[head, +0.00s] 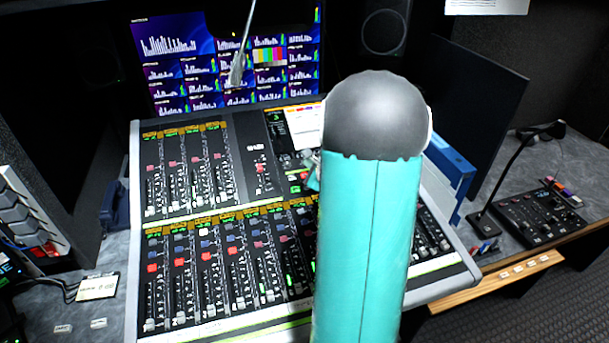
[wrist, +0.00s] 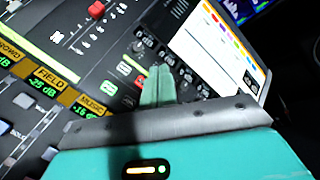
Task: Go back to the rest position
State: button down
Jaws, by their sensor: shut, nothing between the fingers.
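My gripper (wrist: 158,86) shows in the wrist view as two teal-green fingers pressed together, with nothing between them. It is over the upper right part of the mixing console (head: 240,215), near small knobs and lit green buttons. I cannot tell whether the fingertips touch the panel. In the head view my teal arm link with its dark round joint covers most of the gripper. Only a small teal piece (head: 314,172) shows at the link's left edge, above the console.
A screen with colored graphs (head: 170,50) stands behind the console, with a gooseneck microphone (head: 238,68) in front of it. A dark monitor (head: 470,100) and blue binder (head: 452,165) stand to the right. A control box (head: 540,215) sits on the right desk.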

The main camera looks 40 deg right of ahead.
dwell(0.4)
jog(key=a+r+n+g+y, duration=0.1)
jog(key=a+r+n+y, duration=0.3)
jog(key=a, duration=0.6)
jog(key=w+a+r+n+g+y, duration=0.1)
jog(key=a+r+n+y, duration=0.2)
jog(key=a+n, duration=0.5)
jog(key=a+r+n+y, duration=0.3)
jog(key=a+r, duration=0.1)
jog(key=a, duration=0.8)
jog(key=s+a+r+n+g+h, duration=0.1)
jog(key=s+a+n+g+h, duration=0.1)
jog(key=s+a+n, duration=0.3)
jog(key=s+a+r+n+g+h, duration=0.1)
jog(key=s+a+n+g+h, duration=0.2)
jog(key=s+n, duration=0.7)
jog(key=s+a, duration=0.2)
jog(key=s, duration=0.1)
jog(key=shift+s, duration=0.35)
